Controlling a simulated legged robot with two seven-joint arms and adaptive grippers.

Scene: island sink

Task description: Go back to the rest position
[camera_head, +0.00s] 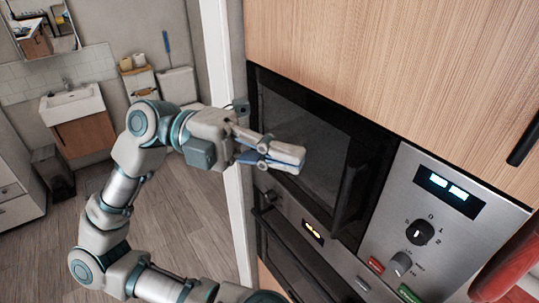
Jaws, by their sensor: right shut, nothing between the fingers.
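My right gripper (289,157) is in the middle of the view, at the end of my white and teal arm, which rises from the bottom edge and bends over to the right. Its fingers are together with nothing between them. They point right, in front of the dark glass front of a built-in microwave (312,127). I cannot tell whether they touch the glass. My left gripper is not in view.
A black vertical handle (357,183) and a steel control panel (430,225) stand right of the gripper. An oven (300,262) is below, a wooden cabinet (400,60) above. A red object (510,268) is at the right edge.

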